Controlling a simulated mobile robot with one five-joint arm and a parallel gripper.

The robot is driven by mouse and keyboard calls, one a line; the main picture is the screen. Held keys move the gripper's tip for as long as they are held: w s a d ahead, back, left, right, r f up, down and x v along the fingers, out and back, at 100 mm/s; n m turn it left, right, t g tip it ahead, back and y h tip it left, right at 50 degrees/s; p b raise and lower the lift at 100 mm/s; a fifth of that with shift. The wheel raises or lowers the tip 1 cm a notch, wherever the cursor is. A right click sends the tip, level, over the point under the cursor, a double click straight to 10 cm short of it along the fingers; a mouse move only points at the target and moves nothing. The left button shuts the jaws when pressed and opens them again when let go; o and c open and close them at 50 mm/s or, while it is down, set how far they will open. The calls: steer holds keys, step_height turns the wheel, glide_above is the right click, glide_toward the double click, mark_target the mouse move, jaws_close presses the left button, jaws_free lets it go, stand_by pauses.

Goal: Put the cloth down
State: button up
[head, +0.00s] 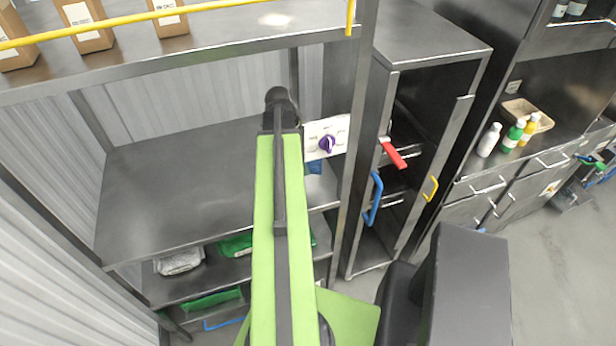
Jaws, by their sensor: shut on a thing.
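My green and dark arm reaches up the middle of the head view and ends in a dark joint in front of the steel shelf unit. My gripper itself does not show; the arm hides whatever is beyond that joint. A small blue patch (315,167) shows on the middle shelf (165,190), just right of my arm and below the knob panel. It may be part of a cloth, but most of it is hidden and I cannot tell whether it is held. No other cloth can be made out.
The middle shelf is bare left of my arm. A yellow rail (200,7) and several brown boxes (87,40) are above. A panel with a purple knob (326,143) is close on the right. A tall open cabinet (432,50) and a counter with bottles (513,135) stand further right.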

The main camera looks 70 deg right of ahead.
mark_target(308, 187)
step_height(308, 187, down, 11)
steer(key=b, duration=1)
steer(key=shift+r, duration=0.4)
steer(key=shift+f, duration=0.15)
steer(key=o, duration=1.2)
steer(key=p+v, duration=1.2)
steer(key=shift+w+r, duration=0.1)
steer(key=shift+r, duration=0.15)
steer(key=shift+f, duration=0.1)
